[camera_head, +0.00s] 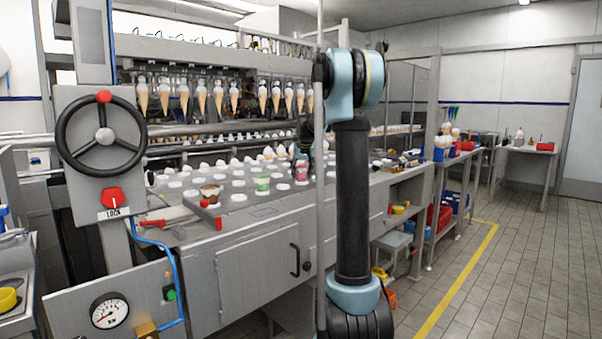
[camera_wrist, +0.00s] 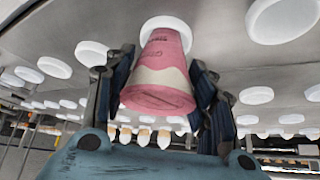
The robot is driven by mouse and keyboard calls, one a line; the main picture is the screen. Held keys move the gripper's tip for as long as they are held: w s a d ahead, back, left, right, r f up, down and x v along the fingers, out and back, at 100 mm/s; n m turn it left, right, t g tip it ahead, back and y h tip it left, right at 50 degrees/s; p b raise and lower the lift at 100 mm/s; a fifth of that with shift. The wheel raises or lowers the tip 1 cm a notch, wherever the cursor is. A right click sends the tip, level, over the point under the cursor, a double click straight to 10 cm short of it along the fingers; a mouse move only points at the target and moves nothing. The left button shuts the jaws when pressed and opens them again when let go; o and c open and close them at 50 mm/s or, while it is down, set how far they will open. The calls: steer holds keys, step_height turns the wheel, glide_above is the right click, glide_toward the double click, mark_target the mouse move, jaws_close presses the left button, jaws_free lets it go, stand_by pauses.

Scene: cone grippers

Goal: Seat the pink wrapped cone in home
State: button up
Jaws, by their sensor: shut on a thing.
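The pink wrapped cone (camera_wrist: 160,80) is pink with a pale band and is held between the two dark fingers of my gripper (camera_wrist: 155,62) in the wrist view. Its narrower end meets or overlaps a white round seat (camera_wrist: 168,24) on the steel top; I cannot tell whether it touches or is in it. No seat is visibly marked as home.
Many white round seats (camera_wrist: 285,18) spread over the steel counter (camera_head: 262,212). A green cup (camera_head: 261,184) and a brown-rimmed cup (camera_head: 210,191) stand left of the cone. Red-handled tools (camera_head: 152,223) lie at the front left. Hanging cones (camera_head: 202,99) line the machine behind.

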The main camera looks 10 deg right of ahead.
steer(key=o, duration=0.9)
steer(key=v, duration=1.1)
steer(key=shift+s+r, duration=0.2)
steer(key=shift+r, duration=0.15)
steer(key=s+f+g, duration=0.1)
steer(key=s+f, duration=0.3)
steer(key=s, duration=0.5)
steer(key=s+f, duration=0.4)
steer(key=s, duration=0.5)
steer(key=s+f+g, duration=0.1)
steer(key=s+f, duration=0.3)
steer(key=s, duration=0.5)
steer(key=s+f+g, duration=0.2)
steer(key=s+f, duration=1.7)
steer(key=s, duration=0.4)
steer(key=shift+f, duration=0.3)
